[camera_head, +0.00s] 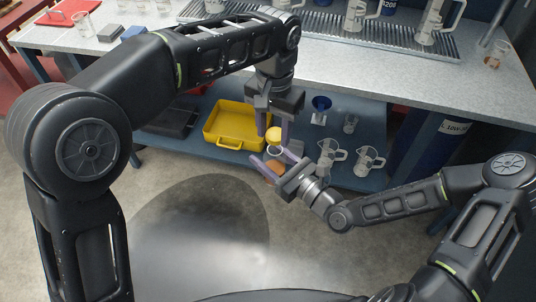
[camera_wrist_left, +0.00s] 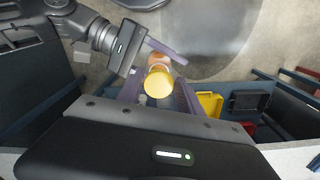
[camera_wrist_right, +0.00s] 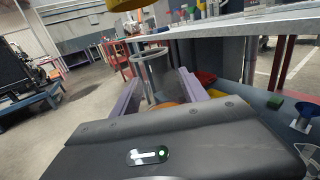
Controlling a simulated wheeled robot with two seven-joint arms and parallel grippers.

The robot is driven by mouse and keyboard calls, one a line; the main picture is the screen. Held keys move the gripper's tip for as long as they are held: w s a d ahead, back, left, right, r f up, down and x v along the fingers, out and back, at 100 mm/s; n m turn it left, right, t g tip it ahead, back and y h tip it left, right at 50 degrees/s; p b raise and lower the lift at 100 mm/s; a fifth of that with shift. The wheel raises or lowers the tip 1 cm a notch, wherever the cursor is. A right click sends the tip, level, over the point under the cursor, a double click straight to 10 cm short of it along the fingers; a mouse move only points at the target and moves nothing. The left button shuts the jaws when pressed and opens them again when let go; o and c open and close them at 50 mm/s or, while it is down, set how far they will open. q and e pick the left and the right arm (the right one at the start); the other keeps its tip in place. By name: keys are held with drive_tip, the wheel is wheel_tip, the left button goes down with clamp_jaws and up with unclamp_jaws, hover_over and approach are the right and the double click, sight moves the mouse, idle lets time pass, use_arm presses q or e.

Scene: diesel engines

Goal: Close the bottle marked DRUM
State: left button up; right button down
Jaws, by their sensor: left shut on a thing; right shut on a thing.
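A clear bottle with orange in its lower part (camera_head: 274,168) is held in the air in front of the bench. Its open rim shows in the right wrist view (camera_wrist_right: 152,56). I cannot read a DRUM mark on it. My right gripper (camera_head: 272,158) is shut around the bottle from the right. My left gripper (camera_head: 273,128) points down and is shut on a yellow cap (camera_head: 273,134). The cap is above the bottle's mouth, with a gap in the right wrist view (camera_wrist_right: 126,5). In the left wrist view the cap (camera_wrist_left: 158,84) hides part of the bottle.
A yellow tray (camera_head: 237,143) stands on the lower blue shelf (camera_head: 190,153) behind the grippers. Clear jugs (camera_head: 369,161) and a blue funnel-like cup (camera_head: 321,103) stand to its right. The grey bench top (camera_head: 345,70) lies behind and above. The floor in front is clear.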

sight(275, 164)
use_arm(q)
drive_tip(key=shift+f, duration=1)
idle(0.3)
drive_tip(key=shift+f, duration=0.9)
drive_tip(key=shift+f, duration=0.55)
idle(0.4)
